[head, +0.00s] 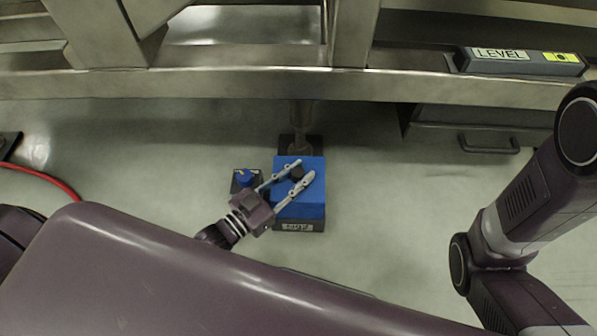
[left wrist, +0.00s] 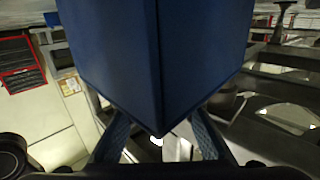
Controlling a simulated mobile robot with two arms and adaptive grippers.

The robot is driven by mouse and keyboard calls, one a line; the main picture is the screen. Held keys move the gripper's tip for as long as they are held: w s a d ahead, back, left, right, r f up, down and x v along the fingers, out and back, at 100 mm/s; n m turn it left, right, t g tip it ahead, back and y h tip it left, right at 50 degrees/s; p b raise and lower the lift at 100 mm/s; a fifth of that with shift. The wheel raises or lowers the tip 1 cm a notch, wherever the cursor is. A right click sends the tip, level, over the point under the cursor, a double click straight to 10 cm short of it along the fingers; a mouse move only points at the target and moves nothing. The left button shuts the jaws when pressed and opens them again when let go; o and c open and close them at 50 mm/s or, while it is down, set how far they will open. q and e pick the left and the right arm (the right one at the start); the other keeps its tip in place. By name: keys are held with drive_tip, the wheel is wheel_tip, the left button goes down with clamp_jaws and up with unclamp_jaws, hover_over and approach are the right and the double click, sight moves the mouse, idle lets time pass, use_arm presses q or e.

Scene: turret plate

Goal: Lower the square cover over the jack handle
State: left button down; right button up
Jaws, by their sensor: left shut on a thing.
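The square cover (head: 312,203) is a blue box, seen from above in the middle of the head view. The gripper is shut on the cover by this knob. In the left wrist view the blue cover (left wrist: 155,60) is large and close, one corner edge toward the camera, above the fingers. A dark labelled base (head: 299,226) shows at the cover's front edge. I cannot make out the jack handle. My right gripper is out of view.
A small dark box with a blue knob (head: 244,178) stands just left of the cover. A metal beam (head: 230,84) runs across behind, with a LEVEL box (head: 520,62) on it at right. A red cable (head: 45,178) lies at left. Floor right of the cover is clear.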

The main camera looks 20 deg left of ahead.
use_arm(q)
drive_tip(key=c, duration=1.6)
unclamp_jaws()
drive_tip(key=v, duration=1.2)
